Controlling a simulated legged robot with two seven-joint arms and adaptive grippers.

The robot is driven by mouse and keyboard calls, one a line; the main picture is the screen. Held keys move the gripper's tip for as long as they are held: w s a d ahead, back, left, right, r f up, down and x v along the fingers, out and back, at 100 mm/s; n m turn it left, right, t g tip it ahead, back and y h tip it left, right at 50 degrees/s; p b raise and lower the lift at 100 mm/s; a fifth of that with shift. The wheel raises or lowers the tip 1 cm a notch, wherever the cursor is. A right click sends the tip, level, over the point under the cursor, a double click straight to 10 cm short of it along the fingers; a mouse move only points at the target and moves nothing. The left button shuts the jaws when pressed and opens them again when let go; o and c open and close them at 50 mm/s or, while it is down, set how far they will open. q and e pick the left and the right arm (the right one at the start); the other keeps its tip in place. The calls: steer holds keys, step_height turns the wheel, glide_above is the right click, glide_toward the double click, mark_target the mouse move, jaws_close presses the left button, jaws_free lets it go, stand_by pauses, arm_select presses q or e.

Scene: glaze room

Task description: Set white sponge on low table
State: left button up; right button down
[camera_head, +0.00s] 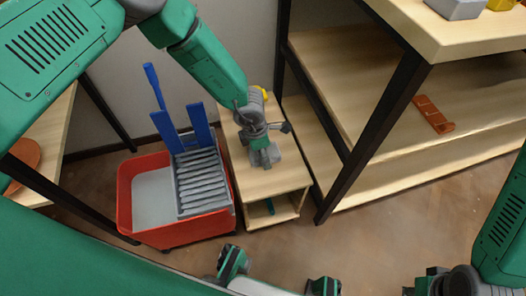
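The low table (262,187) is a small light-wood stand with an open shelf below, right of the red mop bucket. My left gripper (266,155) comes down from the upper left and hangs over its top. Grey shapes at the fingers cover part of the tabletop, and I cannot tell whether the fingers hold anything. I cannot make out a white sponge; it may be hidden by the gripper. My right gripper (424,284) is partly in view at the lower right edge, away from the table. Its fingers are too cut off to read.
A red mop bucket (126,190) with a grey wringer (201,183) and blue handle stands close left. A black-framed shelf unit (352,165) stands close right, with an orange-brown item (434,114) on it. A yellow object (264,94) shows behind my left gripper.

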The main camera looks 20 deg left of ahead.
arm_select(q)
steer(key=shift+d+r, duration=0.1)
steer(key=shift+d, duration=0.35)
steer(key=shift+d+r, duration=0.35)
steer(key=shift+d, duration=0.3)
steer(key=a+r+p, duration=0.1)
steer(key=r, duration=0.1)
steer(key=r+p, duration=0.1)
steer(key=r, duration=0.2)
steer(key=a+r+p, duration=0.1)
steer(key=r, duration=0.1)
steer(key=shift+s+a+r, duration=0.25)
steer(key=shift+a+r, duration=0.1)
steer(key=s+a+m, duration=0.4)
steer(key=s+m, duration=0.4)
steer(key=s, duration=0.1)
steer(key=s+a+m+y+p, duration=0.1)
steer(key=s+a+m, duration=0.3)
steer(key=s+m, duration=0.5)
steer(key=s+a+r+m, duration=0.1)
steer(key=s+a+m, duration=0.3)
steer(key=s+m, duration=0.4)
steer(key=shift+s+y+p, duration=0.3)
steer(key=shift+s, duration=0.65)
arm_select(e)
steer(key=r, duration=0.2)
steer(key=d+r, duration=0.1)
steer(key=r, duration=0.1)
steer(key=shift+r, duration=0.15)
